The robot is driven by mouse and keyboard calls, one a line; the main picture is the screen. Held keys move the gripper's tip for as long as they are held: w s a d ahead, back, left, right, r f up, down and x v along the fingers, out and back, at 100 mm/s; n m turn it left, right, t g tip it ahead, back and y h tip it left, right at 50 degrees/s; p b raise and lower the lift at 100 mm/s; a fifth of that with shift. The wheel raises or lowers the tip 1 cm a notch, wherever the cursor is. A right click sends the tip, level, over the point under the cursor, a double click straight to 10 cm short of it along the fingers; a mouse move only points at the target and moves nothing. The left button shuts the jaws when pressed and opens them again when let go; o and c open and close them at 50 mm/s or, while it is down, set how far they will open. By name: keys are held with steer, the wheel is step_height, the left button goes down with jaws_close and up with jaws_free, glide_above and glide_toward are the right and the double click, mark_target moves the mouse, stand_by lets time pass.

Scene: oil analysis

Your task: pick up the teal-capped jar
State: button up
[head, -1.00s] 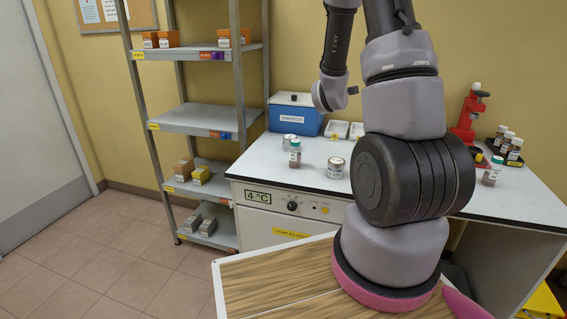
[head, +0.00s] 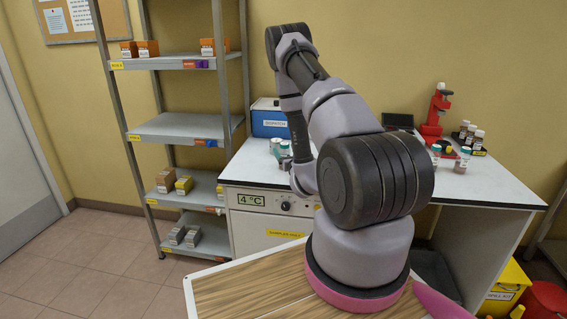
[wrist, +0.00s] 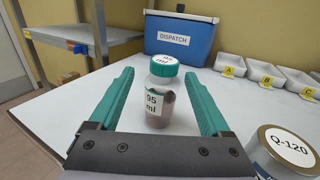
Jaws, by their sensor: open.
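The teal-capped jar (wrist: 158,98) stands upright on the white worktop in the wrist view. It is clear, with a white label reading "95 ml" and dark contents low down. My gripper (wrist: 157,76) is open, with one teal finger on each side of the jar and visible gaps to it. In the head view the jar (head: 285,150) shows small beside my arm, which hides most of my gripper. Another teal-capped jar (head: 436,152) stands farther right on the worktop.
A round container marked Q-120 (wrist: 286,152) stands close by my right finger in the wrist view. The blue DISPATCH box (wrist: 180,38) is behind the jar. Labelled white trays (wrist: 230,64) line the back right. A shelf edge (wrist: 75,38) is at left.

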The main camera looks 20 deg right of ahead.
steer(key=w, duration=0.2)
steer(key=w+d, duration=0.1)
steer(key=w, duration=0.3)
steer(key=shift+w+d, duration=0.25)
steer(key=shift+c, duration=0.3)
jaws_close()
